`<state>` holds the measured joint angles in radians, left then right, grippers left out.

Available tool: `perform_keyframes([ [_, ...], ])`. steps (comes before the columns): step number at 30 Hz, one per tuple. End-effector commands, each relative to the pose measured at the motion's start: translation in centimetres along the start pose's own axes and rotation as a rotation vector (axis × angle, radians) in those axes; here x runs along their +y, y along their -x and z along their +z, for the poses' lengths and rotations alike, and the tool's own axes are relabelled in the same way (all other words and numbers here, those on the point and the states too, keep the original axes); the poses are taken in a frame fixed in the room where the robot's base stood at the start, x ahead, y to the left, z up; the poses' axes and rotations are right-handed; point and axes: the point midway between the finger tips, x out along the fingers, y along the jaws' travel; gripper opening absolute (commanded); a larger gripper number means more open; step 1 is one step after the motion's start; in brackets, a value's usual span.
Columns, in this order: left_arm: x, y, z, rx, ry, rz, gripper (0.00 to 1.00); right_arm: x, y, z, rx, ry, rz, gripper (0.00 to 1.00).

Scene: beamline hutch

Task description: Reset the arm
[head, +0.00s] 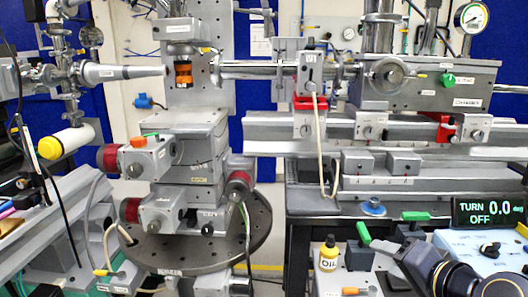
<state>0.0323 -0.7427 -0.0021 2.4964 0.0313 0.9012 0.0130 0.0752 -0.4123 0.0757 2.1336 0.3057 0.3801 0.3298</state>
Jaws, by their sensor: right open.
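My right gripper (389,225) comes in from the lower right corner. Its two green-tipped fingers are spread apart, and I see nothing between them. It is over the bench at the lower right, near a small yellow-labelled bottle (328,253) and left of a display (487,211) reading "TURN 0.0 deg OFF". It touches nothing that I can make out. My left gripper is not in view. No separate arm stands out as a task object.
A stage stack with red-ended motors (155,214) stands on a round perforated plate (262,228) in the middle. A grey rail (270,126) with clamps and a chamber (470,82) runs across the right. A thin pale cable (322,150) hangs from it. Pipework crowds the left.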

Motion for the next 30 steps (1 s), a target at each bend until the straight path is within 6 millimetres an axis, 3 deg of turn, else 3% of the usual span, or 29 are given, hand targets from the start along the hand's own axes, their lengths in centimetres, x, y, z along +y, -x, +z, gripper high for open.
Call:
perform_keyframes([
  [3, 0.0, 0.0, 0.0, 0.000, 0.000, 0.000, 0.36, 3.7, 2.1, 5.0, -0.132, 0.147, 0.082, 0.53],
  [6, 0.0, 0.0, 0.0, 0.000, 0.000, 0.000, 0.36, 6.6, 3.7, 8.7, -0.239, 0.254, 0.140, 0.53],
  [16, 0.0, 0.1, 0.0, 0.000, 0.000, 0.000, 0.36, 14.1, 8.4, 17.5, -0.527, 0.497, 0.264, 0.53],
  [18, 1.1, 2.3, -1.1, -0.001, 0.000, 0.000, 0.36, 11.7, 9.4, 15.8, -0.518, 0.490, 0.261, 0.53],
  [26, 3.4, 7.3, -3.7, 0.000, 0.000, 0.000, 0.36, 6.9, 12.0, 12.9, -0.516, 0.487, 0.260, 0.53],
  [30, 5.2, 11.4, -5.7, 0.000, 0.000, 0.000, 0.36, 3.1, 14.1, 10.7, -0.515, 0.486, 0.260, 0.53],
])
